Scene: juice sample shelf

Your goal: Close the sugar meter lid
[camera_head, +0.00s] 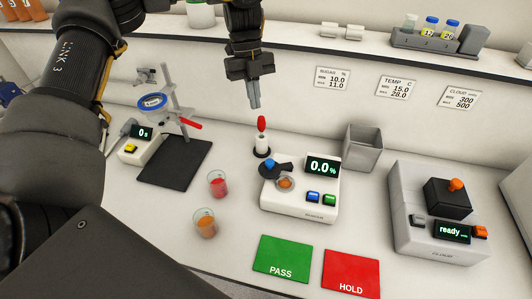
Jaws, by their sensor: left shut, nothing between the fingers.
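The sugar meter (300,196) is a white device at the middle of the bench, with a display reading 0.0% and a blue and a green button. Its dark lid (276,170) with a blue knob stands open behind the round sample well (285,183), which shows an orange-brown content. My left gripper (255,103) is shut and empty. It points down in the air above and behind the meter, over a red-topped dropper in a stand (262,135). My right gripper is not in view.
Cups of red (218,185) and orange juice (205,223) stand left of the meter. Green PASS (283,258) and red HOLD (351,272) mats lie in front. A grey bin (362,148) and the cloud meter (440,222) are to the right. A shelf (330,51) runs behind.

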